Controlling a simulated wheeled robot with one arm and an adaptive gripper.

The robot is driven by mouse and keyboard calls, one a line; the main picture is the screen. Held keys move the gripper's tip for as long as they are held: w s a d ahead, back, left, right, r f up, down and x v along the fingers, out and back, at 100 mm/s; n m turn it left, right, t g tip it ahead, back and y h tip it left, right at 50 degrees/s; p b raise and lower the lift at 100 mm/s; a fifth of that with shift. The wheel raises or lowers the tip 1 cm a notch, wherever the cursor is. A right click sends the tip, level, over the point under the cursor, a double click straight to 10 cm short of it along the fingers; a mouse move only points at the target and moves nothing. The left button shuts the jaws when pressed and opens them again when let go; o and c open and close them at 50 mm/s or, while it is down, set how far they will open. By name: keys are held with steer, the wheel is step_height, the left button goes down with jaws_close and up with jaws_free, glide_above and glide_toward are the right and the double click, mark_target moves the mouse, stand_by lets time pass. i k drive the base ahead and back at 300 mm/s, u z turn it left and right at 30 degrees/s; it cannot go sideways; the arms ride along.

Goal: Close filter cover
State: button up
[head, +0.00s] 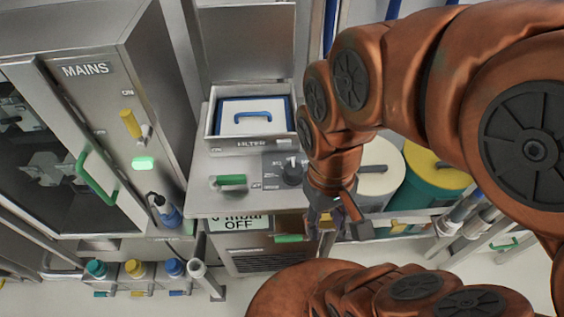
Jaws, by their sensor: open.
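The filter box (253,142), a metal housing labelled FILTER, sits on top of the steel unit at the picture's centre. Its cover (247,45) stands raised and open at the back of the box. Inside lies a white filter (252,108) with a blue edge and a blue handle. My gripper (325,225) is open and empty, pointing down in front of the unit's right front edge, to the lower right of the filter box and apart from the cover. Its fingertips are small and partly hard to make out.
A MAINS cabinet (150,100) with a green-handled door stands on the left. The unit's top has a green handle (230,181) and a black knob (292,172). White and green canisters (378,177) stand on the right behind my arm.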

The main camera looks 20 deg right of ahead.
mark_target(243, 41)
steer(key=u, duration=0.2)
steer(key=k, duration=0.5)
steer(key=u, duration=1.05)
steer(key=k, duration=0.9)
steer(key=u, duration=0.6)
steer(key=i, duration=1.2)
steer(key=z, duration=1.1)
steer(key=i, duration=0.85)
steer(key=z, duration=1.3)
steer(key=i, duration=0.15)
steer(key=z, duration=0.05)
